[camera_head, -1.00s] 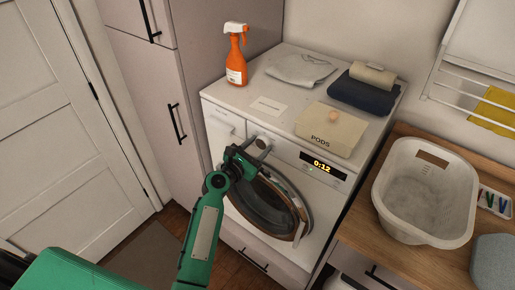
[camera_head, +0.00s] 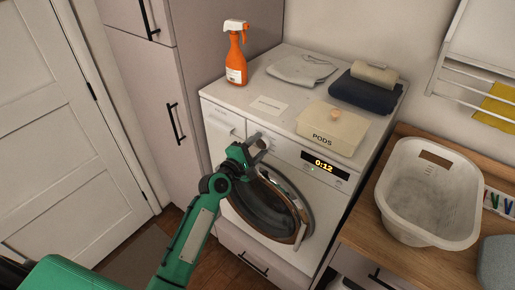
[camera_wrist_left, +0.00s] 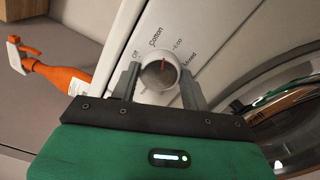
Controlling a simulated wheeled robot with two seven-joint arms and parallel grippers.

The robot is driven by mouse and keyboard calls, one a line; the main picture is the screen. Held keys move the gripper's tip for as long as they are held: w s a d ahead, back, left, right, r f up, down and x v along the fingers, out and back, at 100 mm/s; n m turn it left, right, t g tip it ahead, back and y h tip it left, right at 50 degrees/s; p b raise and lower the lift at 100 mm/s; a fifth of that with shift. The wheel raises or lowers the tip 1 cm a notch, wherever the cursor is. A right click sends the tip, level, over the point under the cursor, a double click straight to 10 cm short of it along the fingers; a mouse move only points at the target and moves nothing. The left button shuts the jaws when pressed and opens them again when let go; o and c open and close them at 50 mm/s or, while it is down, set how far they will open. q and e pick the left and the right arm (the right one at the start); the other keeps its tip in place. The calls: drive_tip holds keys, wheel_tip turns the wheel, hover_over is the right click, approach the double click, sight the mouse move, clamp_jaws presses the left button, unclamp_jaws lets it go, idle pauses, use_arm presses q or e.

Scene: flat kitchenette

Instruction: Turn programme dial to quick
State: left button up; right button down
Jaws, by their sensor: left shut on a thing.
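The washing machine (camera_head: 285,138) has a display (camera_head: 324,166) reading 0:12. Its programme dial (camera_wrist_left: 159,72) is a round light knob with a red mark, shown in the left wrist view. The mark points up, roughly toward the Cotton label (camera_wrist_left: 156,37). Off, Eco and Mixed labels also show around it; I see no Quick label. My left gripper (camera_head: 258,145) is at the panel, and in the left wrist view (camera_wrist_left: 160,84) its fingers are shut on the dial, one on each side. In the head view the gripper hides the dial. My right gripper is out of view.
An orange spray bottle (camera_head: 236,58), a pods box (camera_head: 331,131) and folded cloths (camera_head: 364,92) stand on the machine. The round door (camera_head: 270,205) is below the panel. A white basket (camera_head: 432,195) sits on the wooden counter to the right.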

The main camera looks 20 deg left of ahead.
use_arm(q)
drive_tip(key=m, duration=0.3)
drive_tip(key=shift+m, duration=0.4)
drive_tip(key=m, duration=0.3)
drive_tip(key=shift+m+b, duration=0.3)
drive_tip(key=m, duration=0.3)
drive_tip(key=shift+m, duration=0.3)
drive_tip(key=m, duration=0.4)
drive_tip(key=shift+m, duration=0.3)
drive_tip(key=m, duration=0.3)
drive_tip(key=shift+m, duration=0.3)
drive_tip(key=m, duration=0.8)
drive_tip(key=shift+f+m, duration=0.1)
drive_tip(key=shift+m, duration=1.8)
